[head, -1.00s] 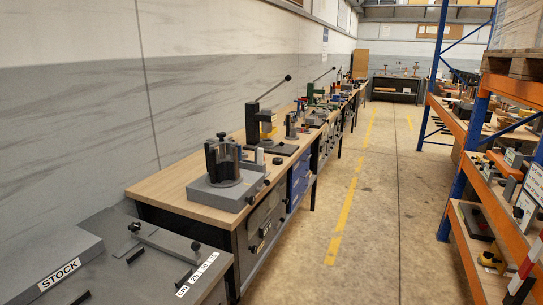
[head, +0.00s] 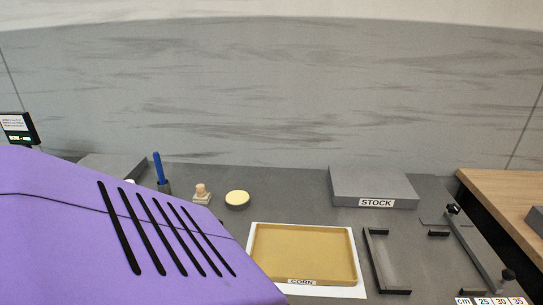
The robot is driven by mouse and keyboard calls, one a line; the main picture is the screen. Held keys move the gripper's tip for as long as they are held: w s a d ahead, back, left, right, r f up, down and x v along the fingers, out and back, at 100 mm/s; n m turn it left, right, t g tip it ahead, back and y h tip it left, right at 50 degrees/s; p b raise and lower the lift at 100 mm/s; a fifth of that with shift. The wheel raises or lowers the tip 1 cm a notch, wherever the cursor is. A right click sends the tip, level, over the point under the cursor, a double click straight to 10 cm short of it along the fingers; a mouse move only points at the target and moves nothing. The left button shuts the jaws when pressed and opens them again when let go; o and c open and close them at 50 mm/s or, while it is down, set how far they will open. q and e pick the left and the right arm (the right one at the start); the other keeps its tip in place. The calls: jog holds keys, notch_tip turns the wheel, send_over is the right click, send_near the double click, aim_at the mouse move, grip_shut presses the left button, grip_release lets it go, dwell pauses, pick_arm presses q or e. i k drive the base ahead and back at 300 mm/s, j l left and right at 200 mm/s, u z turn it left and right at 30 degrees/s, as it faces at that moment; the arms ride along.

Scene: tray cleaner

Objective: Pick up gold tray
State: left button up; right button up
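The gold tray (head: 305,254) lies flat on a white sheet (head: 359,292) on the dark grey worktop. It is shallow, has a raised rim and looks empty. A label reading CORN (head: 302,281) is at its front edge. Neither of my grippers shows in the head view, so where they are relative to the tray cannot be seen.
A large purple slotted cover (head: 120,235) fills the lower left. Behind it are a blue pen-like item (head: 159,168), a small beige object (head: 202,193) and a pale round disc (head: 237,198). A STOCK block (head: 372,184) and black-stopped fixture (head: 386,262) stand right.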

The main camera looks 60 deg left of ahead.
aim_at(313, 256)
jog(key=u, duration=1.55)
jog(key=l+z, duration=0.15)
jog(key=z, duration=0.15)
jog(key=k, duration=0.1)
